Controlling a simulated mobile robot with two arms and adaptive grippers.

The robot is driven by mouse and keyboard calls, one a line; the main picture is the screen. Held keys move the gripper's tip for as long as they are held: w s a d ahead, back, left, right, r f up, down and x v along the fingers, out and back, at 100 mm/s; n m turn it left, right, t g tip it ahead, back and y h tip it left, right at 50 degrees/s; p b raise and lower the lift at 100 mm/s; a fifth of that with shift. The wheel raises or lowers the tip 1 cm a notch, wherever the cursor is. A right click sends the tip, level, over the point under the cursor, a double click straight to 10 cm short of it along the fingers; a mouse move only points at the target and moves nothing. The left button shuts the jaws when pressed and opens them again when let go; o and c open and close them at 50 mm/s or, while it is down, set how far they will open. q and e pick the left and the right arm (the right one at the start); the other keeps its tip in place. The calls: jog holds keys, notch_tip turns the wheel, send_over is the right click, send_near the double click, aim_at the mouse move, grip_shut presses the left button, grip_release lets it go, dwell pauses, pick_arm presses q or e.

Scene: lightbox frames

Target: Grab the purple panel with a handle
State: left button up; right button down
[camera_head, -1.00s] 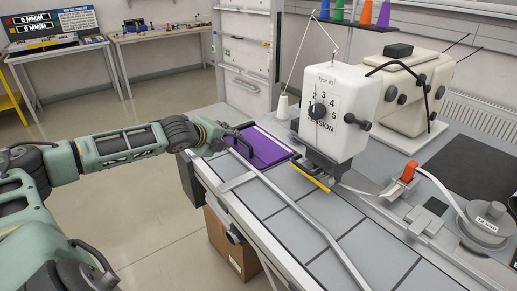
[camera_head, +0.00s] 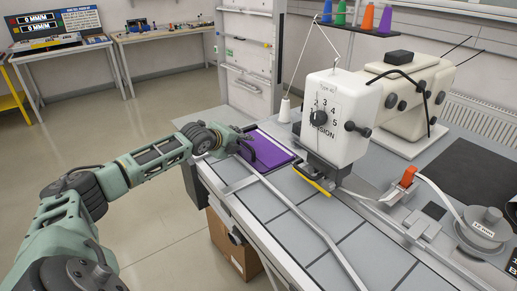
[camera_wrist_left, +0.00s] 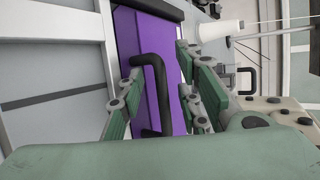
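The purple panel (camera_head: 268,152) lies flat in the far left part of the workbench top, beside the sewing machine. Its black handle (camera_wrist_left: 158,92) stands up from the purple surface (camera_wrist_left: 130,55) in the left wrist view. My left gripper (camera_head: 240,142) is at the panel's left edge. In the left wrist view the left gripper (camera_wrist_left: 160,88) is open, with its fingers on either side of the handle and gaps between. In the head view the arm partly hides the handle. My right gripper is not in view.
The white sewing machine (camera_head: 338,115) stands just right of the panel, with a white thread cone (camera_head: 284,110) behind it. A metal rail (camera_head: 300,215) runs along the bench front. A cardboard box (camera_head: 230,243) sits under the bench.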

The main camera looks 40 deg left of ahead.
pick_arm(q)
grip_shut()
dwell(0.3)
jog(key=shift+r, duration=0.1)
